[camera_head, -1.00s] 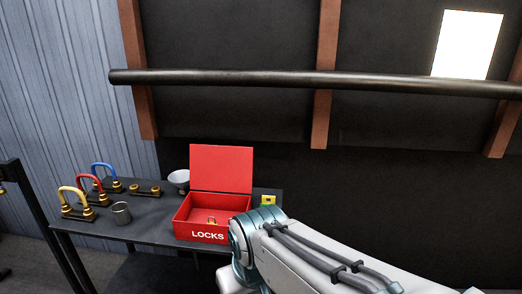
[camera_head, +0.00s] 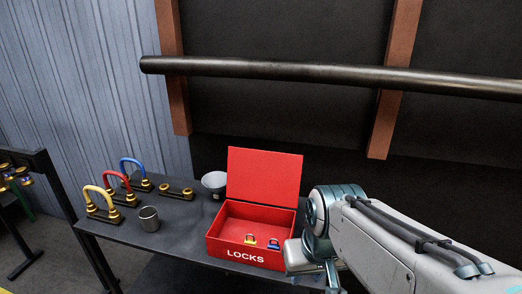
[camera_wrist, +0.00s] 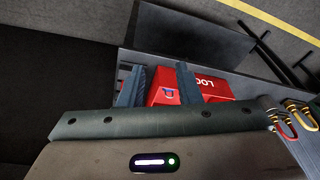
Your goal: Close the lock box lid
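The red lock box (camera_head: 246,255), marked LOCKS, stands on the dark table. Its red lid (camera_head: 264,176) is open, standing up from the back edge and tilted slightly back. A small yellow padlock (camera_head: 250,239) and a blue padlock (camera_head: 274,243) are inside. My gripper is just right of the box in the head view, mostly hidden by my arm. In the wrist view my gripper (camera_wrist: 157,74) has two fingers apart with nothing held between them. The box (camera_wrist: 207,87) shows beyond the fingers there, partly covered by the right finger and gripper body.
Yellow (camera_head: 102,201), red (camera_head: 117,186) and blue (camera_head: 134,173) shackles on dark bases stand at the table's left. A dark bar (camera_head: 330,74) crosses the wall.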

